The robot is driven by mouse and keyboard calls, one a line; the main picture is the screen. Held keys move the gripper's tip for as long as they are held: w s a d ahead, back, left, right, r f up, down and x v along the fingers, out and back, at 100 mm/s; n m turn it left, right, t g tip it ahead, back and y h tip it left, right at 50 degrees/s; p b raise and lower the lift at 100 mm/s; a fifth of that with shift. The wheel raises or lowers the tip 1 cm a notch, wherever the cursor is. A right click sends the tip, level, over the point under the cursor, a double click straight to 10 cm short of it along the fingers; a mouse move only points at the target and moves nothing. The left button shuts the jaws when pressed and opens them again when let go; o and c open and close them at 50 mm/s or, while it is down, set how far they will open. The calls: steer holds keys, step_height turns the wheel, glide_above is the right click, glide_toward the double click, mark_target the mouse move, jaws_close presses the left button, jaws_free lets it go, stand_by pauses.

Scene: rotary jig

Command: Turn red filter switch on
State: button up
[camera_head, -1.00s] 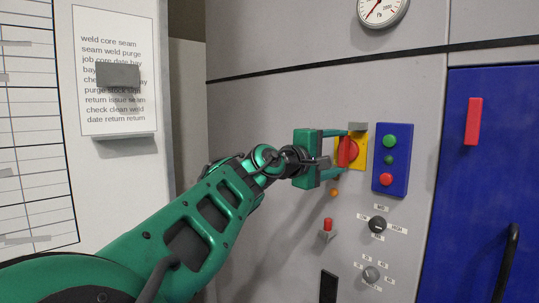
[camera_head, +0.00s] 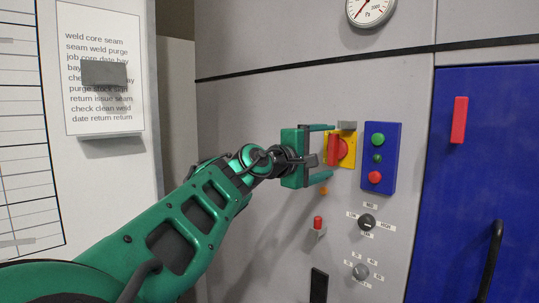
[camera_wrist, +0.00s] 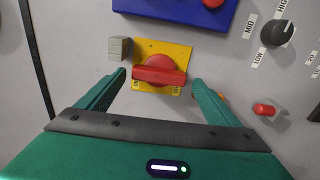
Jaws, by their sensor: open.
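The red filter switch (camera_head: 338,149) is a red knob with a raised bar handle on a yellow plate, fixed to the grey panel. In the head view its bar stands roughly upright. In the wrist view the switch (camera_wrist: 160,70) lies straight ahead, with its bar running across the picture. Small marks on the plate are too small to read. My gripper (camera_head: 330,151) is open and empty in front of the switch. In the wrist view the fingers of my gripper (camera_wrist: 160,82) point toward the bar's two ends; I see no clear contact.
A grey block (camera_wrist: 120,48) sits beside the yellow plate. A blue button box (camera_head: 378,158) is close on the right. Below are a small red-tipped lever (camera_head: 318,224), a black selector knob (camera_head: 367,221) and a grey knob (camera_head: 360,271). A blue door (camera_head: 480,180) stands farther right.

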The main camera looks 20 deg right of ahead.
steer(key=v, duration=1)
steer(key=shift+a, duration=0.35)
